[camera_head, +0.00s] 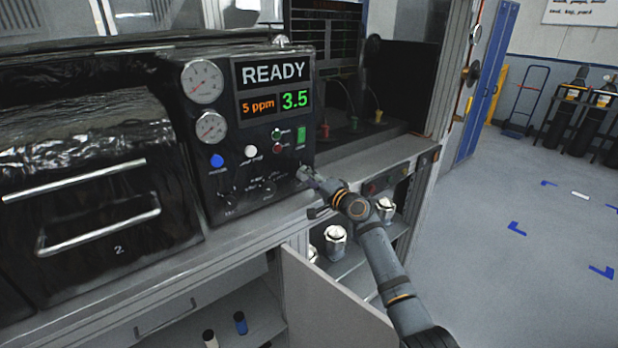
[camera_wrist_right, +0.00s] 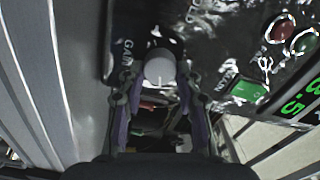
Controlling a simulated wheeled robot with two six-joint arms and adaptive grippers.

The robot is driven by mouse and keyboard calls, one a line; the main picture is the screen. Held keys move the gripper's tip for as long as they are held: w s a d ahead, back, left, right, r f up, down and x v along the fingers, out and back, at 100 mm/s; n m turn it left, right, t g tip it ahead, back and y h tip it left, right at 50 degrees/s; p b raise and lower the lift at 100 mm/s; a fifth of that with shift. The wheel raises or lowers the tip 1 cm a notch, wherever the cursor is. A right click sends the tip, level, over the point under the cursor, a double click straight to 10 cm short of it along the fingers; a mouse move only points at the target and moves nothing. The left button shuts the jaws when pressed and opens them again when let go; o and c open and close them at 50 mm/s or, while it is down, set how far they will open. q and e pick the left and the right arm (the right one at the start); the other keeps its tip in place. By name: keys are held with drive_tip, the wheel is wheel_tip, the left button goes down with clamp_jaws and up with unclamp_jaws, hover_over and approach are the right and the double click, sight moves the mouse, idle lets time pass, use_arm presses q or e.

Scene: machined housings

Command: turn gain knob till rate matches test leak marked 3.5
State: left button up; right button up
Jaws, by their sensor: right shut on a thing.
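The black control panel (camera_head: 255,150) has a screen (camera_head: 272,72) reading READY, with 5 ppm in orange and 3.5 in green (camera_head: 295,99). My right gripper (camera_head: 306,174) is at the panel's lower right corner. In the right wrist view, the round pale-topped gain knob (camera_wrist_right: 159,68) sits beside the word GAIN, and the fingers are shut on its two sides. In the head view the gripper mostly hides the knob. Part of the green 3.5 also shows at the right wrist view's edge (camera_wrist_right: 293,105). My left gripper is not in view.
Two round gauges (camera_head: 203,80) and several other knobs and buttons sit on the panel. A green button (camera_head: 300,137) is above the gripper. A shelf below holds several metal fittings (camera_head: 336,235). An open cabinet door (camera_head: 325,310) stands below.

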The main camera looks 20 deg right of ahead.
drive_tip(key=shift+f, duration=0.1)
idle(0.4)
drive_tip(key=o, duration=1.1)
drive_tip(key=shift+o, duration=0.2)
drive_tip(key=v, duration=1.2)
